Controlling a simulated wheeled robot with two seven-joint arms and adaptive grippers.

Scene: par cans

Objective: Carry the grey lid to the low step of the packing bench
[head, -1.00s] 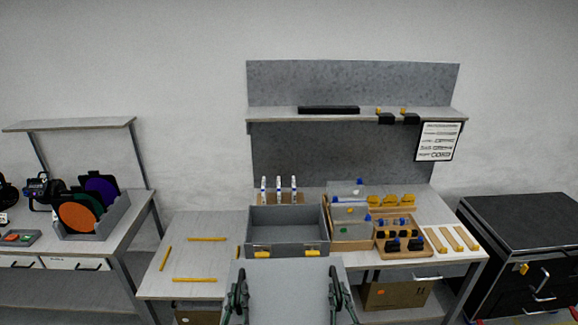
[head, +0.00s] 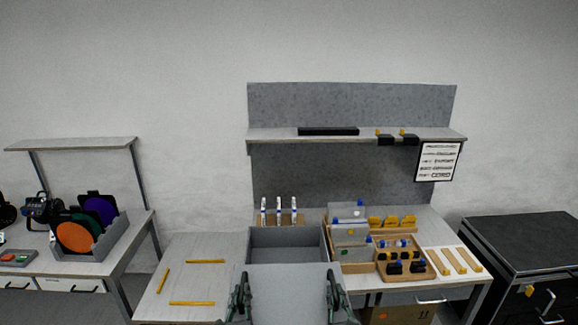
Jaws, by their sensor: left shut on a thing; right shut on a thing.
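The grey lid (head: 287,296) is a flat panel at the bottom centre of the head view, in front of the open grey case (head: 288,237) on the packing bench. My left gripper (head: 243,288) is shut on the lid's left edge. My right gripper (head: 331,288) is shut on its right edge. The lid's near end is cut off by the frame. The low step (head: 205,262) is the lower surface left of the case, with yellow strips (head: 192,303) marking an area on it. The lid hides part of the case's front.
The bench top right of the case holds a wooden tray (head: 405,280) of small parts, clear boxes (head: 350,236) and wooden strips (head: 461,261). A black drawer cabinet (head: 522,245) stands at right. A table with coloured discs (head: 76,238) stands at left. The marked area is clear.

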